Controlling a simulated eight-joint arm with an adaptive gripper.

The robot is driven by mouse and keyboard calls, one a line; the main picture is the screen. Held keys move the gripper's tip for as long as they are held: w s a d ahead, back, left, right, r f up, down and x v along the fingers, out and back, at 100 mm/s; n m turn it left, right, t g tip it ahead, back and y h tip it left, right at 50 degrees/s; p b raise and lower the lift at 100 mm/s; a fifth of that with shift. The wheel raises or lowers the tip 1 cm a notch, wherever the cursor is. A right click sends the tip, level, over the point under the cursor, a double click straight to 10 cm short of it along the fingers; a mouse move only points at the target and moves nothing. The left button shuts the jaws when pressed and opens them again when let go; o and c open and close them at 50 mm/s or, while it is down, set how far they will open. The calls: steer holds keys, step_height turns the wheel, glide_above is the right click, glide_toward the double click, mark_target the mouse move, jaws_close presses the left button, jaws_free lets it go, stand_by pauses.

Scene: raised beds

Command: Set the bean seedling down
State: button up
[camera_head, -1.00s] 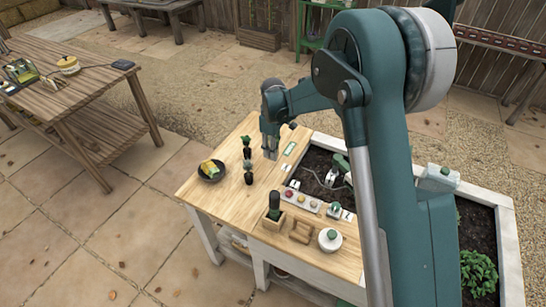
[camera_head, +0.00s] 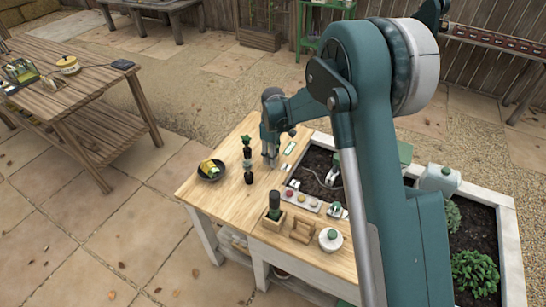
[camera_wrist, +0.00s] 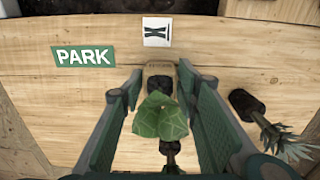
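The bean seedling, with broad green leaves (camera_wrist: 160,118) over a dark root plug (camera_wrist: 160,83), stands between my fingers in the wrist view. Its plug is over the wooden bench, by a small printed label. My gripper (camera_wrist: 160,72) is open around it, with narrow strips of wood showing between plug and fingers. In the head view my gripper (camera_head: 270,162) points down at the bench top, and the seedling is hidden there. A third dark plug (camera_wrist: 171,147) shows partly below the leaves.
A green PARK sign (camera_wrist: 84,56) and a white card (camera_wrist: 157,32) lie on the bench. A dark bowl (camera_head: 210,170) holds something yellow. A wooden holder with a dark bottle (camera_head: 274,207), a switch panel (camera_head: 301,200) and a white round pot (camera_head: 330,239) stand nearer.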

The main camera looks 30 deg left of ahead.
steer(key=shift+o, duration=0.7)
steer(key=shift+r, duration=0.2)
step_height(320, 180, up, 12)
steer(key=p, duration=0.1)
stand_by(0.7)
steer(key=shift+d+r, duration=0.1)
steer(key=shift+d, duration=0.05)
